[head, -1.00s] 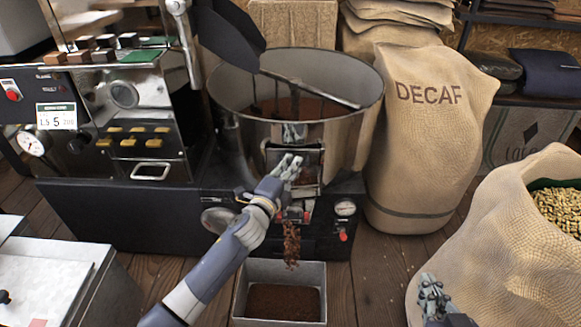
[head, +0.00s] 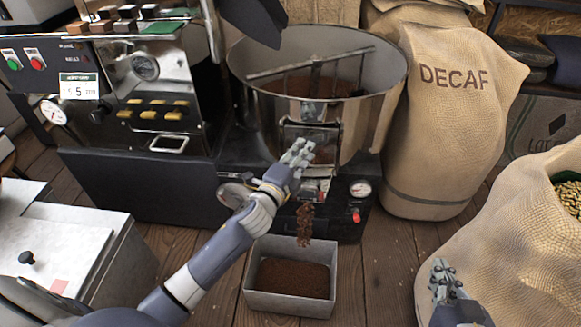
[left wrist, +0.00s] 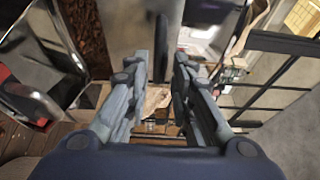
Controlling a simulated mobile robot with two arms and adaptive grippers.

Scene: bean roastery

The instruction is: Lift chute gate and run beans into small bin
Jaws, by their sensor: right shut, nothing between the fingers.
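In the head view my left gripper (head: 298,152) is at the chute gate (head: 322,140) on the front of the round metal drum (head: 352,135). In the left wrist view its fingers (left wrist: 161,62) stand apart with a dark bar (left wrist: 161,35) between them; I cannot tell whether they grip it. Brown beans (head: 304,222) fall from the chute beneath the gripper. The small grey bin (head: 287,305) stands on the floor below, with brown beans (head: 292,277) inside. My right gripper (head: 443,278) is shut and empty at the lower right. The gripper partly hides the gate.
A DECAF sack (head: 440,130) stands right of the drum. An open sack (head: 520,230) of pale beans is at the right, behind my right gripper. The roaster (head: 150,90) with gauges and switches stands left. A pale cabinet (head: 60,250) is at the lower left. Wooden floor (head: 385,265) surrounds the bin.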

